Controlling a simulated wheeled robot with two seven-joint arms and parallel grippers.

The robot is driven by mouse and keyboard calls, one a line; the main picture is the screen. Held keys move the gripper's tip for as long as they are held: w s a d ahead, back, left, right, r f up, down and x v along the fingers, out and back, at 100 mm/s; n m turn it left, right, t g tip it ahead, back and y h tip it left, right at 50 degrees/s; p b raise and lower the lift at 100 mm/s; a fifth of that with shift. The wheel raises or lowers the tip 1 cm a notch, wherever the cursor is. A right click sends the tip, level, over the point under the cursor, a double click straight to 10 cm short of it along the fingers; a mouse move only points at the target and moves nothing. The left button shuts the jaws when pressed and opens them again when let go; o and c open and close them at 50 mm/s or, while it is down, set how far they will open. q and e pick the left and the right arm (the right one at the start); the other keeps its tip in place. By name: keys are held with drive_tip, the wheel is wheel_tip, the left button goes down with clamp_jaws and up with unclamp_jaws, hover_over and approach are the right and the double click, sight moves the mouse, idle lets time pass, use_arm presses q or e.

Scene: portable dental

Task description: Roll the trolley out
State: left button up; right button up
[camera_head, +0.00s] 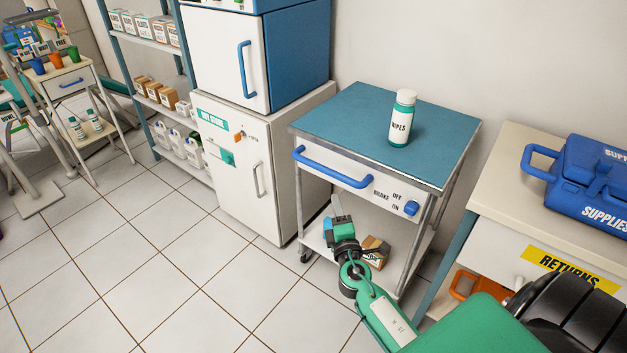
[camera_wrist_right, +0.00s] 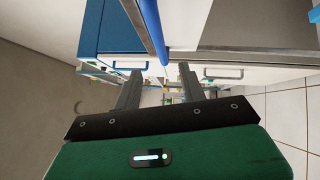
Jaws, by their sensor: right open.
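The trolley (camera_head: 450,140) has a blue top, a white front panel and metal legs, and stands against the wall. Its blue handle (camera_head: 333,168) runs along the front. A blue brake knob (camera_head: 411,208) sits right of the handle beside the words OFF and ON; I cannot tell its setting. My right gripper (camera_head: 337,208) is below the handle, in front of the trolley. In the right wrist view its two fingers (camera_wrist_right: 160,88) are apart and empty. The blue handle (camera_wrist_right: 152,25) shows there beyond the fingertips, in line with the gap. My left gripper is not in view.
A wipes bottle (camera_head: 401,120) stands on the trolley top, and a cardboard box (camera_head: 375,252) is on its lower shelf. A white cabinet (camera_head: 238,165) is close on the left. A returns table (camera_head: 490,205) with a blue supplies case (camera_head: 590,180) is on the right. Tiled floor (camera_head: 190,270) in front is clear.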

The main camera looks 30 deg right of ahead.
sight(328, 171)
use_arm(q)
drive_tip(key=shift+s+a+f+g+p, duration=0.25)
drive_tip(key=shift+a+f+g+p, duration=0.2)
drive_tip(key=shift+p, duration=0.3)
use_arm(e)
drive_tip(key=x, duration=1.3)
drive_tip(key=shift+w+d, duration=0.2)
drive_tip(key=shift+w, duration=0.15)
clamp_jaws()
